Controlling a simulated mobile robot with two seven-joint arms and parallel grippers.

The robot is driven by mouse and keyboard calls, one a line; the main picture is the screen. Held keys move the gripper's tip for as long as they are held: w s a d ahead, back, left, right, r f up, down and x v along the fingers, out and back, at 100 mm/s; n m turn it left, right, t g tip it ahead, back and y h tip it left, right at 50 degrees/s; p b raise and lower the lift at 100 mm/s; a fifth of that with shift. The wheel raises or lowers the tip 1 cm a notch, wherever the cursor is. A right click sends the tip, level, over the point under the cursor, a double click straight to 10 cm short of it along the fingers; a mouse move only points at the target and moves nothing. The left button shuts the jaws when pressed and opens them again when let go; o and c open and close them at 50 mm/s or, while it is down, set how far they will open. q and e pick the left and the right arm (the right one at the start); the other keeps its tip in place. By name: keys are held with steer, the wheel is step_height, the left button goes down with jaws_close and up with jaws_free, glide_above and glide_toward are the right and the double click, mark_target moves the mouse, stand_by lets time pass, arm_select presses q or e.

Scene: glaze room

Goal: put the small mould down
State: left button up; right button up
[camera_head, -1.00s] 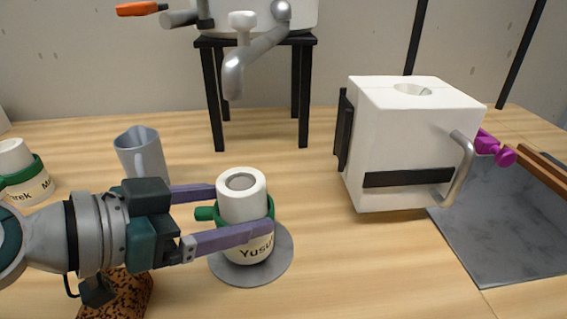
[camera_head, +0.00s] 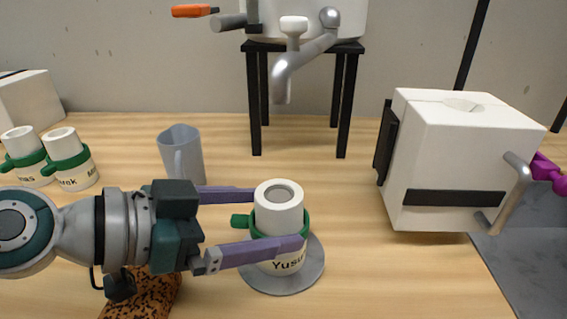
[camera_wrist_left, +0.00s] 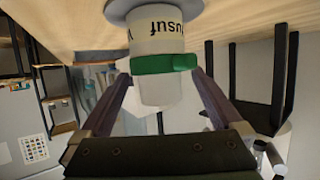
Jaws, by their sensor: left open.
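The small mould (camera_head: 278,215) is a white cylinder with a hole in its top, a green band with a side tab, and the name "Yusuf". It stands upright on a round grey disc (camera_head: 285,282) on the table. My left gripper (camera_head: 279,220) is open, with one purple finger on the far side of the mould and the other across its near side. In the left wrist view the mould (camera_wrist_left: 158,90) appears upside down between the spread fingers, its base at the grey disc (camera_wrist_left: 125,12). My right gripper is not in view.
Two similar banded moulds (camera_head: 66,160) stand at the left. A grey jug (camera_head: 184,155) is behind my left gripper. A large white block mould (camera_head: 455,165) with a handle stands at right. A black stand (camera_head: 300,47) is behind. A speckled brown object (camera_head: 150,292) lies under my arm.

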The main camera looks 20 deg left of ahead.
arm_select(q)
steer(key=b+v, duration=0.1)
steer(key=v, duration=0.9)
steer(key=shift+s+r, duration=0.2)
steer(key=shift+s, duration=0.1)
steer(key=shift+a, duration=0.15)
steer(key=s+d+r+g+y+p, duration=0.2)
steer(key=s+d+r+g+p, duration=0.4)
steer(key=p, duration=0.6)
steer(key=s+a+r+n+g+y+p, duration=0.1)
steer(key=s+a+r+n+y+p, duration=0.5)
steer(key=p, duration=0.4)
step_height(320, 180, up, 37)
steer(key=p, duration=3.6)
steer(key=shift+w+d, duration=0.35)
